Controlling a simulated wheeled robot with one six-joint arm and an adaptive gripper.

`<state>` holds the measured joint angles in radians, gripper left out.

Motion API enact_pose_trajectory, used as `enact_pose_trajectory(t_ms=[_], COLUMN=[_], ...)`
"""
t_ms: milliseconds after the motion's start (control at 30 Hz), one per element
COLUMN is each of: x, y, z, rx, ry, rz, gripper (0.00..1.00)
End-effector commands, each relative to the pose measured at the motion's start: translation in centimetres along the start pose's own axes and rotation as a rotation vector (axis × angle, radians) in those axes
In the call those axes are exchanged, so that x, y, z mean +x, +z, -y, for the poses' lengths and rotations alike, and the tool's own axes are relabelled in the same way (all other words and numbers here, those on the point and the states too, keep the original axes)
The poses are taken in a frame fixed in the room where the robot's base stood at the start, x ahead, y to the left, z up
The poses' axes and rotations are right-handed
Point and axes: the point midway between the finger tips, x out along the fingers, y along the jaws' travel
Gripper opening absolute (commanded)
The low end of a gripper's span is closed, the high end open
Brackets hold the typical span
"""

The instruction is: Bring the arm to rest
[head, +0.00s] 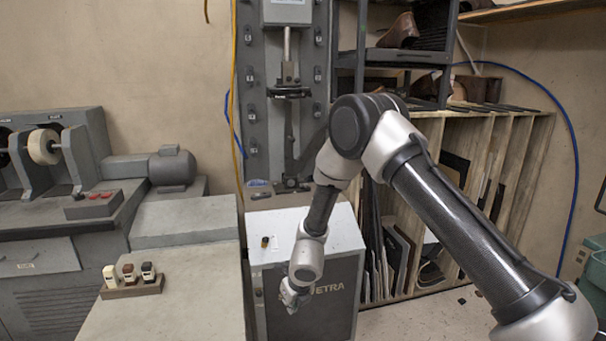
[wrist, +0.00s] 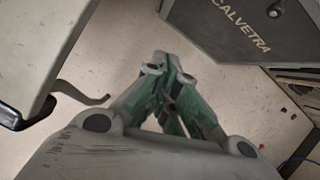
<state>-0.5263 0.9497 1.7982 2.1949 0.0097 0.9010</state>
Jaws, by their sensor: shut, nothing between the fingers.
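My arm reaches in from the lower right in the head view, bends at a raised elbow and hangs down toward the middle. My gripper (head: 292,298) is at its low end, in front of the grey machine cabinet (head: 318,290) and right of the workbench. In the wrist view my gripper (wrist: 165,62) has its green-grey fingers drawn together with nothing between them. It points down over bare pale floor. The cabinet, lettered "CALVETRA", shows at the wrist view's upper right (wrist: 235,28).
The workbench (head: 185,290) stands left of my gripper, with a small holder of bottles (head: 132,284) on it. A grinding machine (head: 60,170) is at the far left. A wooden rack (head: 520,160) with upright sheets stands behind my arm. Open floor (head: 425,318) shows at the lower right.

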Motion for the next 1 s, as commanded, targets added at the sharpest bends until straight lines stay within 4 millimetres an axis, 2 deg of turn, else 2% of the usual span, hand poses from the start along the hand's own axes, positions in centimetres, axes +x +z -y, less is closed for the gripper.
enact_pose_trajectory(t_ms=[167,367,467,567,667,767,867,1000], x=[-0.1,-0.6,-2.0,-4.4,-7.9,-12.8,-18.8,-27.5], y=[-0.2,-2.4,-3.4,-4.1,-4.6,-5.3,-6.7,-9.9], z=[-1.0,-2.3,-3.1,-3.7,-3.7,-2.9,-1.1,2.8], rx=[-0.191,-0.468,-0.651,-0.849,-1.070,-1.326,-1.603,-1.979], ry=[0.060,0.154,0.219,0.286,0.356,0.427,0.490,0.549], rz=[0.033,0.053,0.080,0.120,0.174,0.239,0.300,0.339], gripper=[0.00,0.00,0.00,0.00,0.00,0.00,0.00,0.00])
